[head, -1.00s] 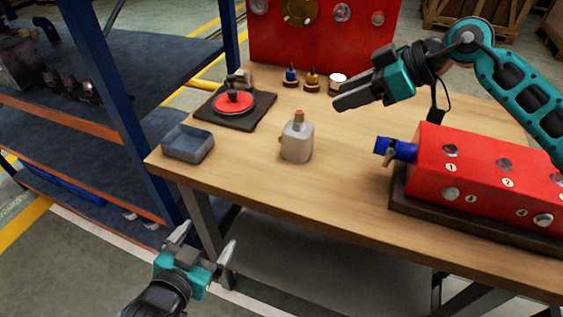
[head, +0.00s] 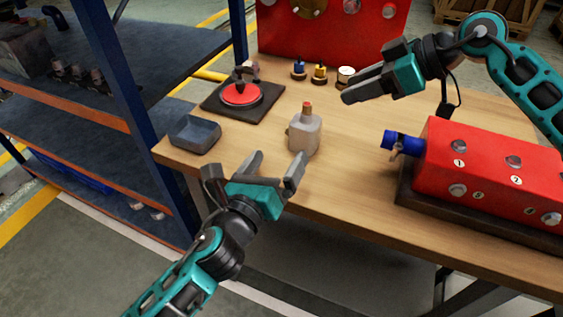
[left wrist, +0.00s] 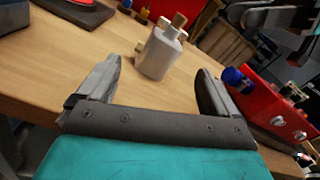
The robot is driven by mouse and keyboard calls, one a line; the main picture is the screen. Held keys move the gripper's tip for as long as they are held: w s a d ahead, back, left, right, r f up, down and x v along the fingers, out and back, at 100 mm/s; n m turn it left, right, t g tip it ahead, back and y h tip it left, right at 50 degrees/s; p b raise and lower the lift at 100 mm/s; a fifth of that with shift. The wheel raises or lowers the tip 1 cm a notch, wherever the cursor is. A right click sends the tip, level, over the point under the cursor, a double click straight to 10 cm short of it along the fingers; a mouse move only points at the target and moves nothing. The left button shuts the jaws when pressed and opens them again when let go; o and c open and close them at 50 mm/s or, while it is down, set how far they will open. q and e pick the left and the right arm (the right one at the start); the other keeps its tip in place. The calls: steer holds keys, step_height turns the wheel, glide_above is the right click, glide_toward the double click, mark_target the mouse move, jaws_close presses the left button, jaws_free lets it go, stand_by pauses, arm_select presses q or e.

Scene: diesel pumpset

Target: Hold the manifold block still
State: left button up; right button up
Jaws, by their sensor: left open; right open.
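A small grey block (head: 305,135) with an orange-brown fitting on top stands upright on the table; I take it to be the manifold block. It also shows in the left wrist view (left wrist: 158,54), with brass-coloured fittings on its top and side. My left gripper (head: 279,162) is open and empty at the table's front edge, just short of the block and not touching it. In the left wrist view the block is beyond the gap between the fingertips (left wrist: 160,72). My right gripper (head: 352,93) is open and empty, above the table right of the block.
A red housing (head: 490,172) with numbered ports and a blue end fitting (head: 401,142) stands at right on a dark base. A grey tray (head: 194,135) and a red disc (head: 241,94) on a dark plate are at left. Small parts (head: 319,74) stand behind. A blue-posted shelf is far left.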

mark_target(307, 124)
arm_select(q)
steer(key=m, duration=0.2)
steer(key=d+m, duration=0.1)
steer(key=m, duration=0.1)
steer(key=shift+w+f, duration=0.15)
steer(key=shift+f, duration=0.05)
steer(key=shift+w+d, duration=0.1)
steer(key=x, duration=1.2)
steer(key=shift+w+d, duration=0.15)
steer(key=shift+w, duration=0.1)
steer(key=shift+c, duration=0.7)
steer(key=shift+c, duration=0.3)
steer(key=c, duration=1.3)
steer(key=shift+o, duration=0.2)
